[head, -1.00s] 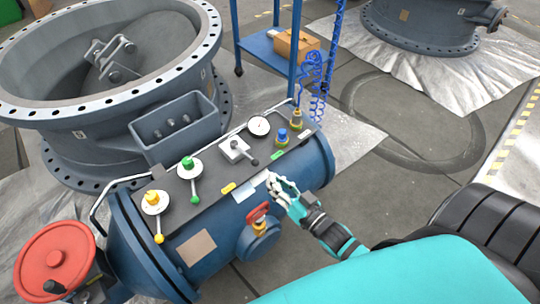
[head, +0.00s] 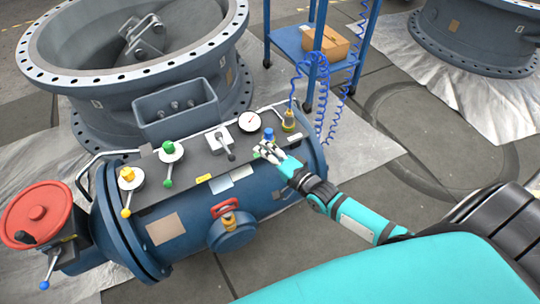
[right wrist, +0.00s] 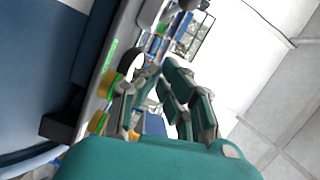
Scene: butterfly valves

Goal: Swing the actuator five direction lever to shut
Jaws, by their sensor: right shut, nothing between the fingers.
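The blue cylindrical actuator lies in front of the large grey valve, with a dark control panel (head: 190,176) on top. On the panel, a lever with a dark knob (head: 231,156) sits on a white square plate (head: 219,138) and points toward the front right. I take it for the direction lever; its label cannot be read. My right gripper (head: 267,149) is shut and empty, over the panel to the right of this lever, by the blue knob (head: 269,134). Contact cannot be told. The right wrist view shows its fingers close to the panel. My left gripper is not in view.
Left along the panel are a green-knobbed lever (head: 169,178) and a yellow-knobbed lever (head: 126,207). A pressure gauge (head: 248,122) is behind my gripper. A red handwheel (head: 38,213) stands far left. Blue coiled hoses (head: 326,108) hang at the actuator's right end.

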